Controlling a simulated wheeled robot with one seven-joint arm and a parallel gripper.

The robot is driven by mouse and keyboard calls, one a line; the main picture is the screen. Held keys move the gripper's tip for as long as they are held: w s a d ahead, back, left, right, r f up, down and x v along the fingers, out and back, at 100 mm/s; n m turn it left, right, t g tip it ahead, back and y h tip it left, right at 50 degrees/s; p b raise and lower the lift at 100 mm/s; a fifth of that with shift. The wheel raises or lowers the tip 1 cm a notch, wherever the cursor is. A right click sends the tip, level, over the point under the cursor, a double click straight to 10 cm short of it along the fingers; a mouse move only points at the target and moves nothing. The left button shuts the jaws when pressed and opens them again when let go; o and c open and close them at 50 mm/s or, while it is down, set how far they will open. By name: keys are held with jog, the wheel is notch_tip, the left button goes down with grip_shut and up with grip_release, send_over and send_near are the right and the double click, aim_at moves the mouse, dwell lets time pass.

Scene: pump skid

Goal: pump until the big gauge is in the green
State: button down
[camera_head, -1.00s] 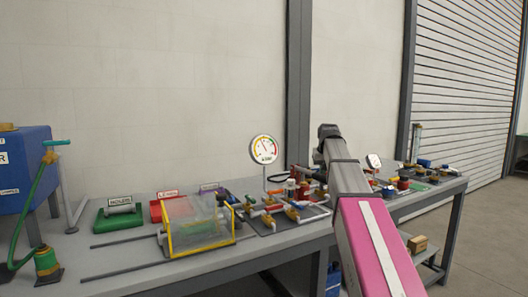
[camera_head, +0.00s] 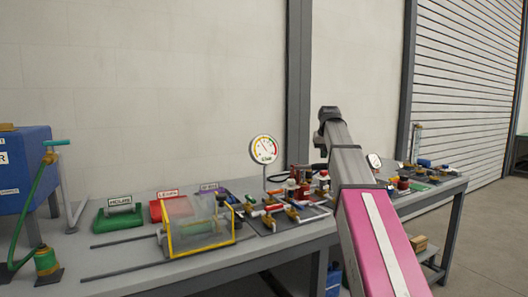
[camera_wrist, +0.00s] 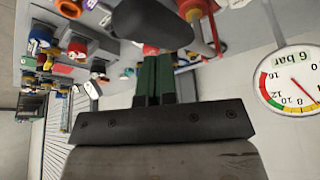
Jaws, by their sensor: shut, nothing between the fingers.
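The big gauge (camera_head: 263,149) is a round white dial on a stem at the back of the bench. In the wrist view the gauge (camera_wrist: 289,82) is upside down at the right edge, partly cut off, marked 6 bar, with red, yellow and green bands. Its red needle points to the lower right there; the exact reading is too small to tell. My gripper (camera_wrist: 153,82) is shut and empty, its dark green fingers together. A dark grey rounded bar (camera_wrist: 152,22), possibly the pump lever, lies just beyond the fingertips; contact is unclear. In the head view my arm hides the gripper.
Brass valves and pipes (camera_head: 290,212) stand on the bench below the gauge. A clear yellow-framed cover (camera_head: 200,226), a green tray (camera_head: 119,218) and a red tray (camera_head: 158,210) are to the left. More fittings lie right of my arm.

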jog(key=shift+f, duration=0.1)
dwell(0.3)
dwell(2.5)
dwell(0.6)
notch_tip(320, 180, down, 9)
dwell(1.0)
notch_tip(320, 180, up, 9)
jog(key=shift+r, duration=0.1)
dwell(0.6)
dwell(0.6)
